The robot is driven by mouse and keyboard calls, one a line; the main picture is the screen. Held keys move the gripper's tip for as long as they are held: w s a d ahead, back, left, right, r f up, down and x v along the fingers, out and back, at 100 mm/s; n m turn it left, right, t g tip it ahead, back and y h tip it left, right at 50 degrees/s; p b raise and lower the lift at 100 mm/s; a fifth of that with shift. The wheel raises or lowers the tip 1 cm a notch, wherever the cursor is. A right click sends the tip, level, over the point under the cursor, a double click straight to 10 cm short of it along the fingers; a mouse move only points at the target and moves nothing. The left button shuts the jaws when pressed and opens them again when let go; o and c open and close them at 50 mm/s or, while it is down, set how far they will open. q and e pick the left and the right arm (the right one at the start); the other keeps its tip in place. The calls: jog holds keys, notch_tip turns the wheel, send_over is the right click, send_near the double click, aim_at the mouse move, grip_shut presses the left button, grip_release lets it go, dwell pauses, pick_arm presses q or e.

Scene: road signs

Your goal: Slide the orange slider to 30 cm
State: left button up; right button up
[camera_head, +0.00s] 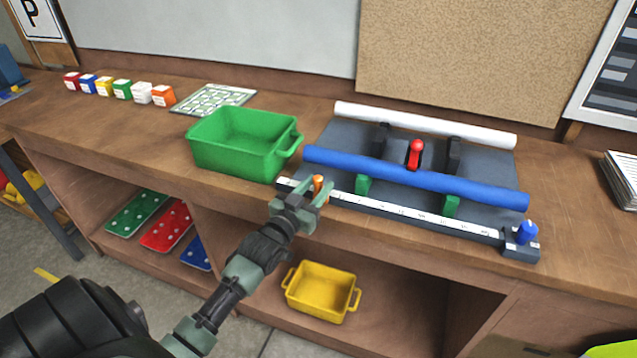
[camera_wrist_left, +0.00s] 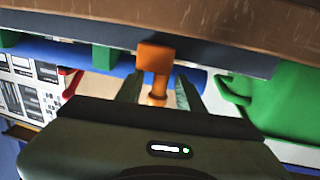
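The orange slider (camera_head: 318,184) sits near the left end of the white numbered ruler rail (camera_head: 410,213) at the front of the bench. My left gripper (camera_head: 303,199) is at the slider, with its fingers on either side of it. In the left wrist view the orange slider (camera_wrist_left: 155,62) shows between the two fingertips (camera_wrist_left: 158,92), with gaps visible beside its narrow stem. The fingers look open around it. A blue knob (camera_head: 527,232) stands at the rail's right end. My right gripper is not in view.
A green bin (camera_head: 240,143) stands just left of the rail. Behind the rail are a blue tube (camera_head: 415,178) on green supports, a red part (camera_head: 415,154) and a white tube (camera_head: 425,119). A yellow bin (camera_head: 321,290) sits on the lower shelf.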

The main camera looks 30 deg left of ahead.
pick_arm(q)
jog(key=shift+w, duration=0.25)
grip_shut()
jog(key=shift+r, duration=0.15)
dwell(1.2)
